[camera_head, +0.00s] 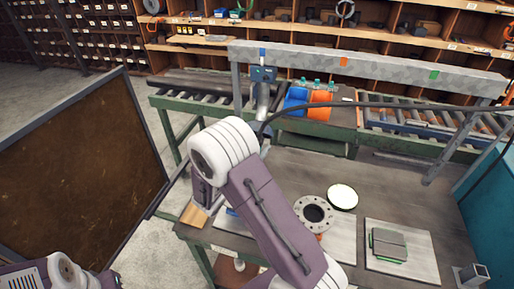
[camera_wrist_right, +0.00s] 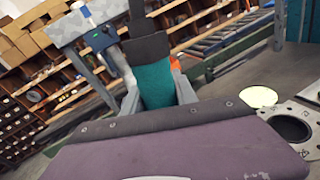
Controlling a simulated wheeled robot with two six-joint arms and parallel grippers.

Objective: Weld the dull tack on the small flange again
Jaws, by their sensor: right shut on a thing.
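A grey ring flange with bolt holes (camera_head: 314,213) sits on the worktable, right of my right arm; its edge also shows at the right of the right wrist view (camera_wrist_right: 292,128). I cannot make out a tack on it. My right gripper (camera_wrist_right: 158,95) is shut on a teal and dark grey tool (camera_wrist_right: 152,62), which stands up between its fingers. The flange is apart from the tool, to its right in that view. In the head view my own right arm hides the gripper and tool. My left arm shows only at the lower left; its gripper is out of view.
A white disc (camera_head: 342,197) lies beside the flange. A grey block with green edges (camera_head: 388,244) rests on a pale plate. A grey beam (camera_head: 390,66) spans the table, with a blue-grey device (camera_head: 263,75) on it. A dark cable crosses behind. A brown panel (camera_head: 80,165) stands left.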

